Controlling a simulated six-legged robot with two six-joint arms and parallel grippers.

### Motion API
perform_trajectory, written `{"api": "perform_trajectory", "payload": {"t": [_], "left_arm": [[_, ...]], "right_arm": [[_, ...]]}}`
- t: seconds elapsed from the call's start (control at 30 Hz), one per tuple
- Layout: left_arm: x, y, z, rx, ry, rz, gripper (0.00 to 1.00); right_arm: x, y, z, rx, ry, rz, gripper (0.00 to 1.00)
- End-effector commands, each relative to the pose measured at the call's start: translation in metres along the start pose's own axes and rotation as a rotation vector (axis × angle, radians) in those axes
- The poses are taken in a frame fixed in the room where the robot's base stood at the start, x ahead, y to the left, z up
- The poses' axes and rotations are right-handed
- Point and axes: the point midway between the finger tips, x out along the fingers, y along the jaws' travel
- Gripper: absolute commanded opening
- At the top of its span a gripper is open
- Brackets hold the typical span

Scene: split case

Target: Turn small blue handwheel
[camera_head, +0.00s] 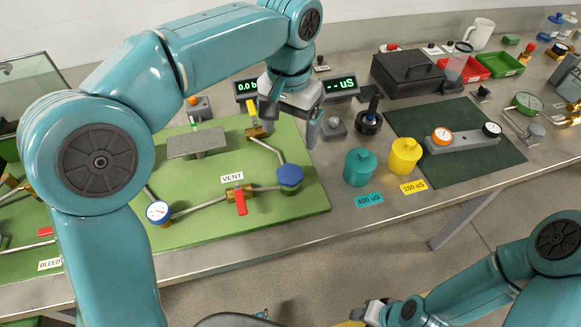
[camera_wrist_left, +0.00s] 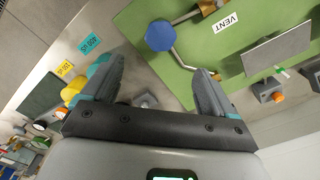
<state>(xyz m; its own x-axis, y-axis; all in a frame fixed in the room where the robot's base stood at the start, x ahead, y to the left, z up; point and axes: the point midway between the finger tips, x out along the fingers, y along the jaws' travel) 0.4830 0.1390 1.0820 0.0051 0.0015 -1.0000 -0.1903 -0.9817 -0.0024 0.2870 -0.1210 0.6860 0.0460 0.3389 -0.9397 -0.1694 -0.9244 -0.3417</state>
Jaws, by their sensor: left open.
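The small blue handwheel (camera_head: 290,177) sits at the right end of the pipe on the green board, near the board's right edge. My left gripper (camera_head: 290,120) is open and empty, above and behind the handwheel in the head view. In the left wrist view the blue handwheel (camera_wrist_left: 160,35) shows ahead of the two spread fingers (camera_wrist_left: 155,78), apart from both. My right gripper (camera_head: 372,312) is low at the bottom, away from the bench; its jaws are too small to read.
A red-handled valve (camera_head: 240,200) by the VENT label and a gauge (camera_head: 158,212) share the board (camera_head: 310,200). A yellow-handled valve (camera_head: 253,115) is beside my left gripper. Teal (camera_head: 360,167) and yellow (camera_head: 405,156) canisters stand right of the board.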

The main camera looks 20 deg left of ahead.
Motion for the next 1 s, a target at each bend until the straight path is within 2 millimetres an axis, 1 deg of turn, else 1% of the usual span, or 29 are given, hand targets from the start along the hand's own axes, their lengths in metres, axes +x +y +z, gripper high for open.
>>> {"api": "perform_trajectory", "payload": {"t": [0.03,0.3,0.4,0.5,0.6,0.7,0.97,1.0], "left_arm": [[0.015,0.000,0.001,0.000,-0.005,-0.001,0.87],[0.080,0.001,0.001,0.000,-0.006,0.000,0.87],[0.099,0.001,0.000,-0.001,-0.004,0.000,0.87],[0.114,0.001,-0.001,0.001,-0.004,-0.001,0.87],[0.124,0.000,-0.002,0.000,-0.003,0.000,0.87],[0.129,0.000,-0.003,0.000,-0.001,0.000,0.87],[0.130,0.000,-0.004,0.000,0.000,0.000,0.87],[0.130,0.000,-0.004,0.000,0.000,0.000,0.77]], "right_arm": [[0.004,0.001,0.000,0.000,0.000,0.000,0.43],[0.010,0.004,0.000,0.000,0.000,0.000,0.43],[0.010,0.004,0.000,0.000,0.000,0.000,0.43],[0.011,0.004,0.000,0.000,0.000,0.000,0.43],[0.011,0.004,0.000,0.000,0.000,0.000,0.43],[0.011,0.004,0.000,0.000,0.000,0.000,0.43],[0.011,0.004,0.000,0.000,0.000,0.000,0.43],[0.011,0.004,0.000,0.000,0.000,0.000,0.43]]}}
